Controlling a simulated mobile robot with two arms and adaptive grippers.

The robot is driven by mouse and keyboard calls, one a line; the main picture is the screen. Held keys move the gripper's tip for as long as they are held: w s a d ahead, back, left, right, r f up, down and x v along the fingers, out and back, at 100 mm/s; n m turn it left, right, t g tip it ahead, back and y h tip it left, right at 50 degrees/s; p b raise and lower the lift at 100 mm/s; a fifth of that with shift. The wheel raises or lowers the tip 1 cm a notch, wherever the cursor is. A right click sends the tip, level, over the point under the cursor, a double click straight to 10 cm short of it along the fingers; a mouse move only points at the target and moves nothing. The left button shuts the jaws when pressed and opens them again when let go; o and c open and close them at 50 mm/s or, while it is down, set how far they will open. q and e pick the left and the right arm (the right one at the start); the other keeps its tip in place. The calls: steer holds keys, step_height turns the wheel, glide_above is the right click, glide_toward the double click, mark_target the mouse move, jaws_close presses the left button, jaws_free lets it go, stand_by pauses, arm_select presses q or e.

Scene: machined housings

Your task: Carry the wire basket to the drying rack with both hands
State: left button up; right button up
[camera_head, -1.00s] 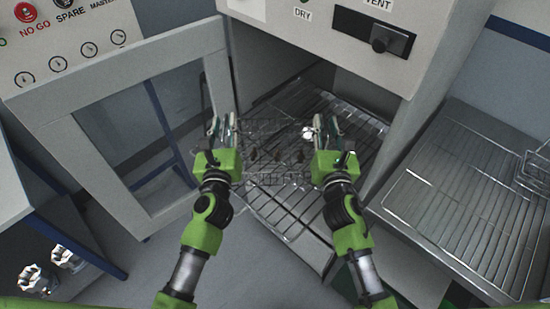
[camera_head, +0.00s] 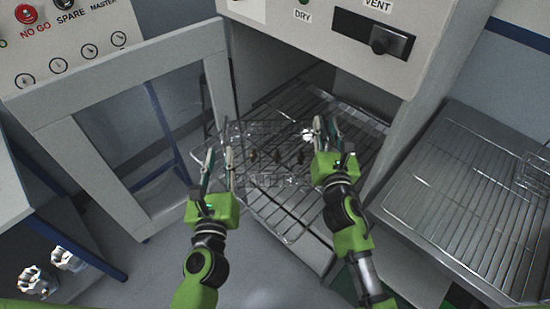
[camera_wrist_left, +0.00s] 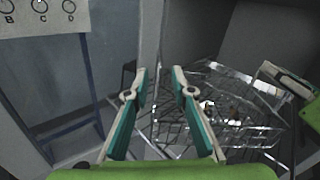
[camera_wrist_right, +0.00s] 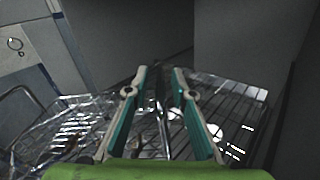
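The wire basket (camera_head: 268,180) sits on the wire shelf (camera_head: 300,225) inside the open cabinet marked DRY, with small dark parts in it. It also shows in the left wrist view (camera_wrist_left: 235,125) and the right wrist view (camera_wrist_right: 75,125). A wire rack (camera_head: 470,190), possibly the drying rack, lies on the right.
The cabinet's framed door (camera_head: 105,165) stands open on the left. The cabinet's right wall (camera_head: 425,125) separates the shelf from the right rack, which has another wire item (camera_head: 535,172) at its edge. Metal housings (camera_head: 68,259) lie low on the left.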

steer(key=shift+s, duration=0.2)
arm_select(q)
steer(key=shift+s, duration=0.35)
arm_select(e)
steer(key=s, duration=1.1)
steer(key=shift+s+d, duration=0.25)
steer(key=shift+s, duration=0.1)
